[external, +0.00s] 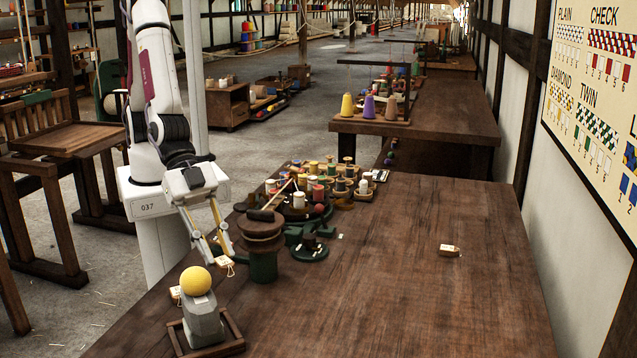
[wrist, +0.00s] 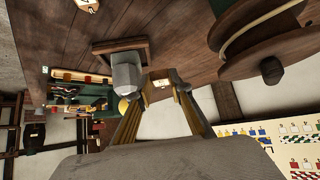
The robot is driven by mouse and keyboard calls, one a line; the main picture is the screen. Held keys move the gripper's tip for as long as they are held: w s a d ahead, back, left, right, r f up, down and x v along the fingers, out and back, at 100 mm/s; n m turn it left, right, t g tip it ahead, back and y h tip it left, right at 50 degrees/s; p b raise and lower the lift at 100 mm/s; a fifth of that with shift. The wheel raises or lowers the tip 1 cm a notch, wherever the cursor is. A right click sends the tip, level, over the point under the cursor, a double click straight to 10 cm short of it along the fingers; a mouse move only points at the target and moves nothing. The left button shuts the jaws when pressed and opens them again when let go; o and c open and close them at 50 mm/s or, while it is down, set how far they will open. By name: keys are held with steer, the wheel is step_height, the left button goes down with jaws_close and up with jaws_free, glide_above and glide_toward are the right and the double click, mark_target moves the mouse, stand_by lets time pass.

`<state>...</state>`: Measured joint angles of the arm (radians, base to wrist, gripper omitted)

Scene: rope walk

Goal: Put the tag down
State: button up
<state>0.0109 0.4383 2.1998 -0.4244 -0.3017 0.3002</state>
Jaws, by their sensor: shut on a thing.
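My gripper (external: 220,258) is shut on a small pale tag (external: 227,262), held at the fingertips near the table's left edge. In the wrist view the tag (wrist: 158,91) shows between the two fingertips (wrist: 154,92). I cannot tell its exact height above the table. Another tag (external: 449,250) lies on the open right part of the table (external: 370,300). One more tag (external: 175,293) shows partly behind the grey post, left of it.
A grey post (external: 205,325) with a yellow ball (external: 195,281) stands in a wooden tray, close in front of the gripper. A green-based wooden reel (external: 263,240) stands just right of it. Several spools (external: 320,190) crowd the table's back left. The table's right half is mostly clear.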

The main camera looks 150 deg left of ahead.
steer(key=s+d+f+m+h, duration=0.1)
steer(key=s+d+m, duration=0.1)
steer(key=s+d, duration=0.65)
steer(key=w+d+r+n+y, duration=0.1)
steer(key=w+d+n+y, duration=0.2)
steer(key=w+d, duration=0.8)
steer(key=d+n, duration=0.2)
steer(key=d, duration=0.1)
steer(key=shift+d+g, duration=0.3)
steer(key=shift+d, duration=0.1)
stand_by(0.9)
stand_by(0.4)
